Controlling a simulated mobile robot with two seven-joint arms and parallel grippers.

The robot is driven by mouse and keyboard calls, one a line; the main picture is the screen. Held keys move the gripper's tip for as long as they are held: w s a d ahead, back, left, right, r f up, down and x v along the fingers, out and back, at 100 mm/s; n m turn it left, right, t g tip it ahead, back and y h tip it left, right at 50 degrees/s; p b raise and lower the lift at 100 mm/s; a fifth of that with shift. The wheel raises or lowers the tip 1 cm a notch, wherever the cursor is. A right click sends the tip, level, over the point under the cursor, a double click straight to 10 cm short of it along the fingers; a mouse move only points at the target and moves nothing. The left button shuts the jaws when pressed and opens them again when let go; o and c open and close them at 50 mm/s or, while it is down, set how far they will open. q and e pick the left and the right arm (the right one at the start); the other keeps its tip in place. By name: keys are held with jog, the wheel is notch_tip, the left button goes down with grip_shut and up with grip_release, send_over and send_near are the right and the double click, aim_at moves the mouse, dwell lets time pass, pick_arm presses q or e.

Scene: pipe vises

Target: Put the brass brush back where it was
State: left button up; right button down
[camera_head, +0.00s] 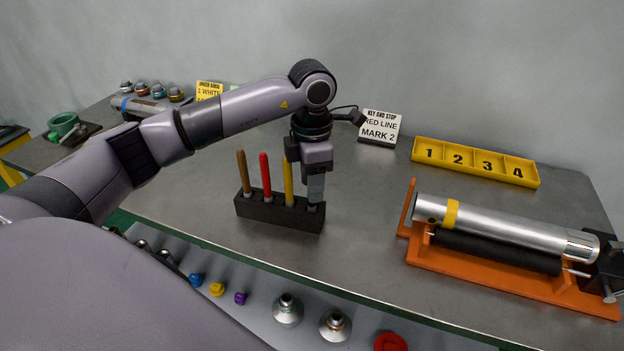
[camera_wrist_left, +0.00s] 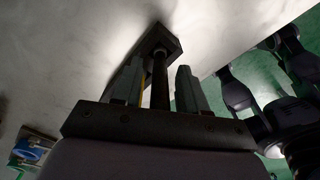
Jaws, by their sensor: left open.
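A black block holder (camera_head: 278,213) stands on the grey bench with a brown handle (camera_head: 243,172), a red handle (camera_head: 265,174) and a yellow handle (camera_head: 288,180) upright in it. My left gripper (camera_head: 316,197) points down at the block's right end. In the left wrist view its open fingers (camera_wrist_left: 160,88) stand on either side of a dark upright rod (camera_wrist_left: 160,75), which reaches the black block (camera_wrist_left: 165,42). The rod is hidden behind the fingers in the head view. No brush head shows, so I cannot tell which handle is the brass brush. My right gripper is out of view.
An orange vise (camera_head: 480,268) holds a silver pipe (camera_head: 500,228) on the right. A yellow numbered tray (camera_head: 475,162) and a "RED LINE MARK 2" sign (camera_head: 380,127) stand at the back. Bench around the block is clear. Knobs and fittings line a front shelf (camera_head: 260,310).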

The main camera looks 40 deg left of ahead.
pick_arm(q)
jog(key=shift+r, duration=0.3)
notch_tip(320, 180, up, 12)
jog(key=shift+f, duration=0.1)
dwell(0.6)
